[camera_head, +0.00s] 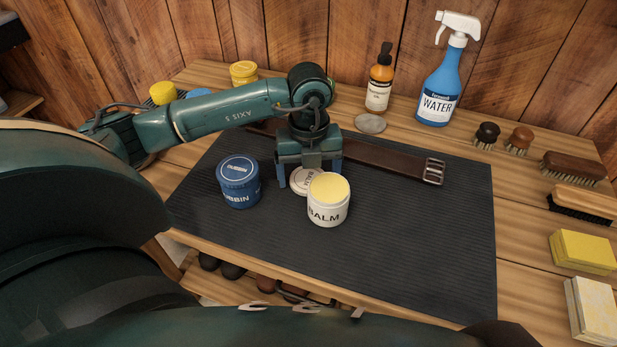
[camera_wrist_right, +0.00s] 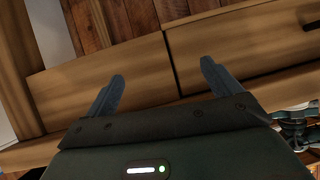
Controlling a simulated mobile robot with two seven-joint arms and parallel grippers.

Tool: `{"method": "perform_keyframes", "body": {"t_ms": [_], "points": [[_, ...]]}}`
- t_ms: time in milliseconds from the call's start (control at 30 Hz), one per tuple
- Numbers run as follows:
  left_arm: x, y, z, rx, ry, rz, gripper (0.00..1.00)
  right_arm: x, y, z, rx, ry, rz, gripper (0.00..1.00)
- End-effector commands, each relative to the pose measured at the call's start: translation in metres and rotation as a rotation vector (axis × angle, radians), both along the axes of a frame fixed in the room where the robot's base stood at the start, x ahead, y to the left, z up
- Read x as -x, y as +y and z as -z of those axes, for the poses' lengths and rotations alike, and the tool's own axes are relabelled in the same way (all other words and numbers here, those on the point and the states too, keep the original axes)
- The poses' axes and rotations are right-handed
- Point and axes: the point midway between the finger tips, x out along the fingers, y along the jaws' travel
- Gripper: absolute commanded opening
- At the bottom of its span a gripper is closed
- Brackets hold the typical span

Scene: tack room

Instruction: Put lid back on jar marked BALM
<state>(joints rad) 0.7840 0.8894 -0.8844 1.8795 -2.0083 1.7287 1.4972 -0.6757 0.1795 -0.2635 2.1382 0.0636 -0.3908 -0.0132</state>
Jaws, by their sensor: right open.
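The white jar marked BALM (camera_head: 327,213) stands upright and uncovered on the dark mat, its yellow contents showing. A white lid marked BALM (camera_head: 299,180) is just behind it, partly hidden by the jar. My left gripper (camera_head: 309,177) points down over the lid, with one finger on either side of it. I cannot tell whether the fingers touch the lid, or whether the lid rests on the mat. My right gripper (camera_wrist_right: 161,68) is open and empty in the right wrist view, facing a wooden front; it does not show in the head view.
A closed blue jar (camera_head: 240,184) stands left of the BALM jar. A brown strap (camera_head: 392,162) lies behind. A spray bottle (camera_head: 443,80), an amber bottle (camera_head: 378,85) and brushes (camera_head: 572,168) line the back and right. The mat's right part (camera_head: 430,240) is clear.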

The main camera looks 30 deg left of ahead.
Motion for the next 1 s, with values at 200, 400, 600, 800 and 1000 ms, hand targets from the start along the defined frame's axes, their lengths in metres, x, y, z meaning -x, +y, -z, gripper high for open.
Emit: {"method": "perform_keyframes", "body": {"t_ms": [200, 400, 600, 800, 1000], "points": [[0.0, 0.0, 0.0, 0.0, 0.0, 0.0, 0.66, 0.0, 0.0, 0.0, 0.003, 0.0, -0.004, 0.9], [0.0, 0.0, 0.0, 0.0, 0.0, 0.0, 0.5, 0.0, 0.0, 0.0, 0.003, 0.0, -0.004, 0.9], [0.0, 0.0, 0.0, 0.0, 0.0, 0.0, 0.46, 0.0, 0.0, 0.0, 0.002, -0.001, -0.004, 0.9], [-0.001, 0.0, -0.013, 0.002, -0.003, 0.0, 0.46, -0.001, 0.0, 0.0, 0.0, -0.001, -0.001, 0.9], [-0.001, 0.0, -0.053, 0.001, -0.005, 0.001, 0.46, -0.001, 0.001, 0.0, -0.008, -0.002, 0.004, 0.9]]}}
